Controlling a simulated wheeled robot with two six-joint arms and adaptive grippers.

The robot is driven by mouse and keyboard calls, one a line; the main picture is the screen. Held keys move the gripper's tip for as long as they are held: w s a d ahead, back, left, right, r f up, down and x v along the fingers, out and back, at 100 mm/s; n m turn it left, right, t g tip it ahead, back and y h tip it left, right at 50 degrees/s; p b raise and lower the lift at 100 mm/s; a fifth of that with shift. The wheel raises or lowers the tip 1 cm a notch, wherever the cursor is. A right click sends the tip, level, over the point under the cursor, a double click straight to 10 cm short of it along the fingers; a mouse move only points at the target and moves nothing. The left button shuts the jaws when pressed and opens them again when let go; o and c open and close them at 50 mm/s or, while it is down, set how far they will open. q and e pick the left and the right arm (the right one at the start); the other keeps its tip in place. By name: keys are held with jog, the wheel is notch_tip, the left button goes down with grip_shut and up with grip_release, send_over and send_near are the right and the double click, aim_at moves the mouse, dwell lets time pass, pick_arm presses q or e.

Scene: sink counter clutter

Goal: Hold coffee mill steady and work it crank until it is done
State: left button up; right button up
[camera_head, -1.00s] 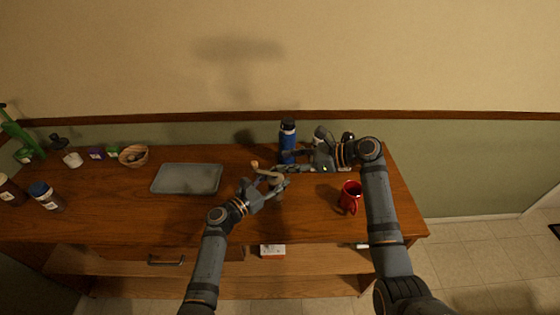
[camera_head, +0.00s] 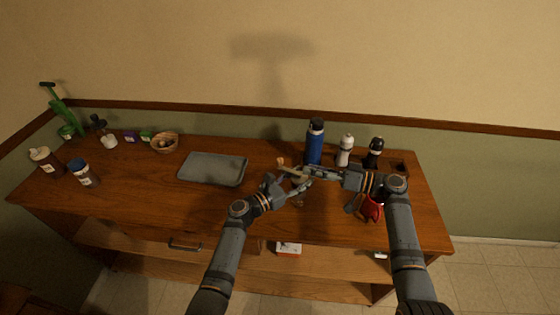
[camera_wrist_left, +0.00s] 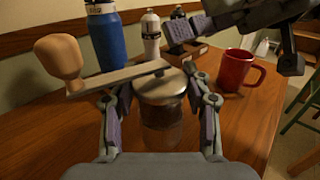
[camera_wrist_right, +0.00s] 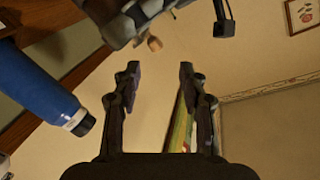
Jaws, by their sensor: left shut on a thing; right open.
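The coffee mill (camera_wrist_left: 160,110) stands on the wooden counter, with a metal lid, a dark glass body and a flat crank arm on top. The crank's round wooden knob (camera_wrist_left: 60,58) points left in the left wrist view; it also shows small in the head view (camera_head: 281,161). My left gripper (camera_head: 288,186) is shut around the mill's body, one finger on each side. My right gripper (camera_head: 312,172) is open and empty, close to the right of the mill top in the head view. In the right wrist view the knob (camera_wrist_right: 155,44) shows beyond the open fingers.
A blue bottle (camera_head: 315,143), a white bottle (camera_head: 345,151) and a black bottle (camera_head: 375,153) stand behind the mill. A red mug (camera_wrist_left: 238,70) stands to the right, partly hidden by my right arm in the head view. A grey tray (camera_head: 213,169) lies left.

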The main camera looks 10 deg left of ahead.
aim_at(280, 159)
jog(key=w+a+n, duration=0.1)
jog(key=a+n, duration=0.1)
jog(key=a, duration=0.1)
jog(key=w+a+n, duration=0.1)
jog(key=a+n, duration=0.1)
jog(key=a, duration=0.2)
jog(key=w+a+f+n, duration=0.1)
jog(key=a+n, duration=0.2)
jog(key=a, duration=0.1)
jog(key=shift+w+y, duration=0.3)
jog(key=shift+w, duration=0.05)
jog(key=shift+d, duration=0.1)
grip_shut()
jog(key=shift+t, duration=0.4)
